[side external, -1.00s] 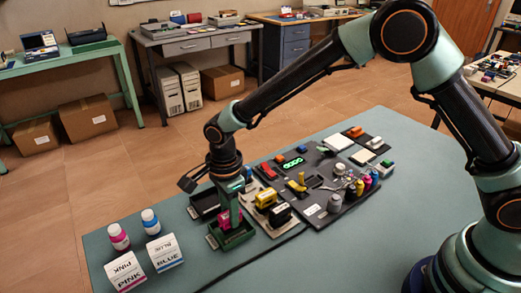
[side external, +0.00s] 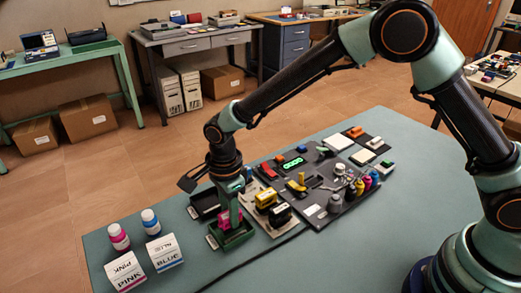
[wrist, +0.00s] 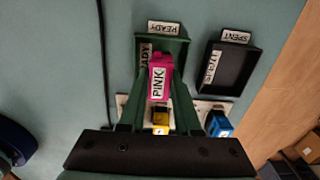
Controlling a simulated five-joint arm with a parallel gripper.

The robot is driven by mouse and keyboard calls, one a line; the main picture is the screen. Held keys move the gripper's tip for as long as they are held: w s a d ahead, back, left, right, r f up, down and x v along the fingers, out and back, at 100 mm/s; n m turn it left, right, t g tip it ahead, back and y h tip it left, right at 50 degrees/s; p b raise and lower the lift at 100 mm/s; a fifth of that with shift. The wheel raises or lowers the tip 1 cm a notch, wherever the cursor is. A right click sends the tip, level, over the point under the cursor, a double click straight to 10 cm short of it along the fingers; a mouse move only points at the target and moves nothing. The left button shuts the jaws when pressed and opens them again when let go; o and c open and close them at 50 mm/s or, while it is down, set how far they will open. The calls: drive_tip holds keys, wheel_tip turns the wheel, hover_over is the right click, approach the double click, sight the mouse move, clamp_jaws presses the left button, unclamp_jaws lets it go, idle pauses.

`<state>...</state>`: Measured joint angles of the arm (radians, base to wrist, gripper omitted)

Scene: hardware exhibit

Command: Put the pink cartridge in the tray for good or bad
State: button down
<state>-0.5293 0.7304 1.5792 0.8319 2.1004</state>
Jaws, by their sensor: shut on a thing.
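The pink cartridge (wrist: 157,82), labelled PINK, is between the fingertips of my gripper (wrist: 160,66), which is shut on it. In the wrist view it is over the green tray (wrist: 180,48) with READY labels. In the side view the cartridge (side external: 223,217) is at the green tray (side external: 247,236), low beneath my gripper (side external: 230,212). I cannot tell whether it touches the tray floor. The black tray (wrist: 252,70) with SPENT labels stands just right of the green one in the wrist view and looks empty.
Yellow (side external: 264,197) and black (side external: 280,215) cartridges stand right of the green tray. Farther right is a dark board (side external: 325,212) with tools and small bottles. Pink-label (side external: 119,238) and blue-label (side external: 151,224) bottles stand left, behind PINK and BLUE cards. The front mat is mostly clear.

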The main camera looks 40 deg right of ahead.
drive_tip(key=shift+f, duration=0.65)
idle(0.8)
drive_tip(key=shift+c, duration=0.7)
unclamp_jaws()
drive_tip(key=shift+r, duration=0.1)
drive_tip(key=shift+r, duration=3.65)
